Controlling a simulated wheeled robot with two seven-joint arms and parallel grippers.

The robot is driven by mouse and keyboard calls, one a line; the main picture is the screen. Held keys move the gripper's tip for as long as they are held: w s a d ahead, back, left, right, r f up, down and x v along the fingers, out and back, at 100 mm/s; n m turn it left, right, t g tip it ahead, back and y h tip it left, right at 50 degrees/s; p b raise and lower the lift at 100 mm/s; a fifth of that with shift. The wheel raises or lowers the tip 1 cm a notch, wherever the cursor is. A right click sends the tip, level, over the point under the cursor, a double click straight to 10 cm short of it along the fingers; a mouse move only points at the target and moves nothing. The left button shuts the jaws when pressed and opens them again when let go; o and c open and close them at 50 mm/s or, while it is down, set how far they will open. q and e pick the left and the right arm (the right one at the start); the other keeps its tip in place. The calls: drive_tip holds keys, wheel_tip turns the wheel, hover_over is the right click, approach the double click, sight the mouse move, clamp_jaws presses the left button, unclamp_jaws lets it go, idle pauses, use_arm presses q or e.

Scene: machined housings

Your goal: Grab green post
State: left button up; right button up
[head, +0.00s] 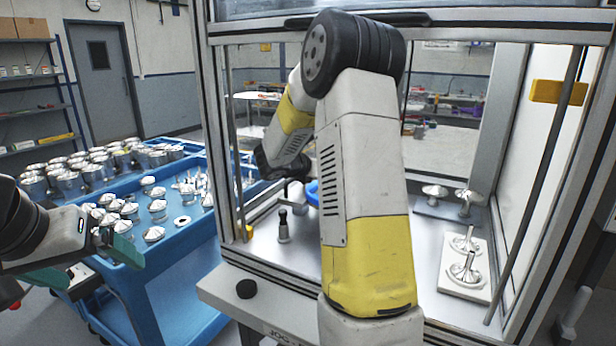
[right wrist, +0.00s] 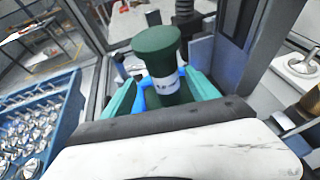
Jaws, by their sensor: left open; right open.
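The green post (right wrist: 157,52) shows in the right wrist view with a wide dark green top and a pale band below it. A blue piece (right wrist: 150,98) is beside its lower part. My right gripper (right wrist: 163,93) is open, with one teal finger on each side of the post; contact cannot be told. I cannot make out the post or my right gripper in the head view, where a white and yellow arm blocks the middle. My left gripper (head: 85,263) is open and empty at the left of the head view, near the blue cart, away from the post.
The blue cart (head: 165,262) holds many silver housings (head: 152,233). The white and yellow arm (head: 365,190) fills the middle of the framed cell. A small dark-topped post (head: 283,226) stands left of it. A white plate (head: 452,282) with silver parts lies at the right.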

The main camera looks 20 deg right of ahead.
drive_tip(key=x, duration=0.7)
drive_tip(key=shift+s+d+f, duration=0.2)
drive_tip(key=shift+d+f, duration=0.1)
drive_tip(key=shift+d, duration=0.05)
clamp_jaws()
drive_tip(key=shift+r, duration=0.1)
